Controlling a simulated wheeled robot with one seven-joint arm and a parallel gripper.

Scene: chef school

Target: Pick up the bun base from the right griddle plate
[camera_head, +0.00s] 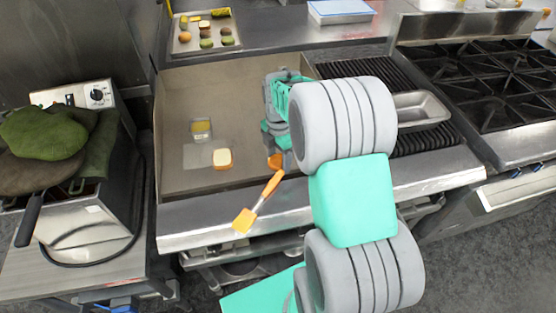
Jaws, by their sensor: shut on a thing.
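My gripper (279,158) points down over the right part of the flat griddle plate (240,85). It is shut on a small orange-brown piece, which looks like the bun base (274,161), near the griddle's front edge. My arm and the gripper hide much of the piece, and I cannot tell whether it still touches the plate. A pale-topped bun piece (222,159) lies on the griddle to the left, apart from my gripper.
An orange-handled brush or spatula (258,203) lies across the front ledge. A metal pan (419,107) rests on the grill at right. A food tray (204,34) stands behind.

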